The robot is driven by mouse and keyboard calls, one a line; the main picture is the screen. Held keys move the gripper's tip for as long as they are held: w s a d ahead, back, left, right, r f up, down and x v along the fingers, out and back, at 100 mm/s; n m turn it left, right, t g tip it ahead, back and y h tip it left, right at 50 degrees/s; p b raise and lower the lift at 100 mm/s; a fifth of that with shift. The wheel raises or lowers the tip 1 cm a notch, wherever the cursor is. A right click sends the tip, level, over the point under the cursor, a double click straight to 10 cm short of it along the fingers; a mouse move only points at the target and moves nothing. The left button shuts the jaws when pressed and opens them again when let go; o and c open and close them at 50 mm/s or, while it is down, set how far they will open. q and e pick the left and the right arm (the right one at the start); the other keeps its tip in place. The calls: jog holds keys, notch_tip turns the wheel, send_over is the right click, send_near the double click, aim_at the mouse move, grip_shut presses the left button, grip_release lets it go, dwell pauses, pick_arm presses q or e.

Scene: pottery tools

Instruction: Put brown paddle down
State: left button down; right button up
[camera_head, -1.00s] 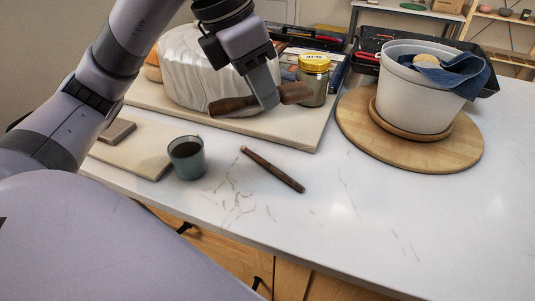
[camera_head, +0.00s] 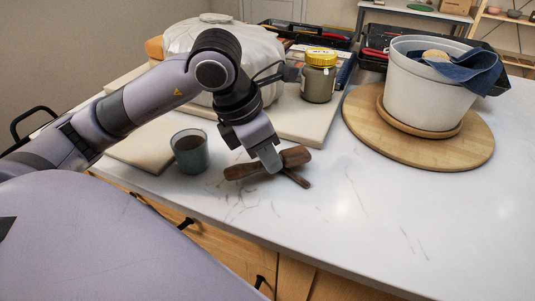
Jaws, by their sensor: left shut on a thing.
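The brown paddle (camera_head: 294,157) is dark wood and sits in my left gripper (camera_head: 271,166), which is shut around its middle. The paddle is low over the white counter, above or against a thin brown wooden stick (camera_head: 297,178). The paddle hides most of that stick. I cannot tell whether the paddle touches the counter or the stick. My right gripper is not in view.
A dark cup (camera_head: 189,151) of liquid stands left of my gripper. Behind are a pale board (camera_head: 310,130), a plastic-wrapped block (camera_head: 185,45) and a yellow-lidded jar (camera_head: 319,75). A white bucket (camera_head: 420,95) stands on a round board (camera_head: 365,125). The front-right counter (camera_head: 380,205) is clear.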

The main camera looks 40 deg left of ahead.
pick_arm(q)
jog(key=shift+f+b, duration=0.3)
jog(key=shift+f, duration=0.05)
jog(key=c, duration=1)
grip_release()
jog(key=shift+r, duration=0.1)
jog(key=shift+r+p, duration=0.45)
jog(key=shift+r, duration=0.1)
jog(key=p+v, duration=0.1)
jog(key=v, duration=1)
jog(key=shift+s, duration=0.15)
jog(key=shift+r, duration=0.1)
